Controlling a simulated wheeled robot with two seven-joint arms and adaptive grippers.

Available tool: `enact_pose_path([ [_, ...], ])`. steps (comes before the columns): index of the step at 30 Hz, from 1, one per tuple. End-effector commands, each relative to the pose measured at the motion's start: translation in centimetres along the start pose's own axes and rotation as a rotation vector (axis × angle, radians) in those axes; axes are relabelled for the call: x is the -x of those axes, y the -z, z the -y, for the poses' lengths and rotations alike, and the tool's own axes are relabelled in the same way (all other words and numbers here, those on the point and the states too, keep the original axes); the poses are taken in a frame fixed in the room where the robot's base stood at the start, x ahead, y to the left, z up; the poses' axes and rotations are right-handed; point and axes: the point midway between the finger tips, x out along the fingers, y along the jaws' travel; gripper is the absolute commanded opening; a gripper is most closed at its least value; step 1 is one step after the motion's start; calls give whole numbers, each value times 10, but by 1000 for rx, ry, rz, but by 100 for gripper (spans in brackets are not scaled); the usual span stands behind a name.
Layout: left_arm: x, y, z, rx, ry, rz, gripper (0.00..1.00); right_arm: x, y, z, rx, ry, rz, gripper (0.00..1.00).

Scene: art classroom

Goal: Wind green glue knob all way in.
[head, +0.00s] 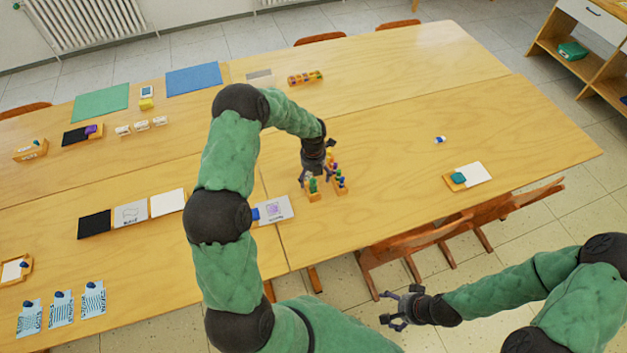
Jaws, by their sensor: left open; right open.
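A green glue stick (313,185) stands upright in a small wooden holder (313,197) near the middle of the table. It is small in the head view, and its knob cannot be made out. My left gripper (316,176) points down right at this holder, open, its fingers close around or just above the green stick; I cannot tell if they touch it. My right gripper (390,311) is open and empty, off the table's front edge above the floor and chairs.
A second wooden holder (340,187) with several coloured sticks stands close on the right. Wooden chairs (420,240) line the front edge. The table's right part is mostly clear.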

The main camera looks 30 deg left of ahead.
Motion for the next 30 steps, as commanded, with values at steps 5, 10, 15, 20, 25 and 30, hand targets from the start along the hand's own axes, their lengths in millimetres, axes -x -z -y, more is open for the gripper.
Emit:
enact_pose_path([
  [5,-3,0,0,0,0,0,88,-2,0,-1,0,0,0,88],
  [10,-6,0,0,1,0,0,88,-3,0,-1,0,0,0,88],
  [15,-9,0,0,1,0,0,88,-5,0,-2,0,0,0,88],
  [20,-12,0,0,1,0,0,88,-6,0,-2,0,0,0,88],
  [25,-14,0,0,1,0,0,88,-8,0,-3,0,0,0,88],
  [30,-18,0,0,1,0,0,88,-10,0,-3,0,0,0,88],
])
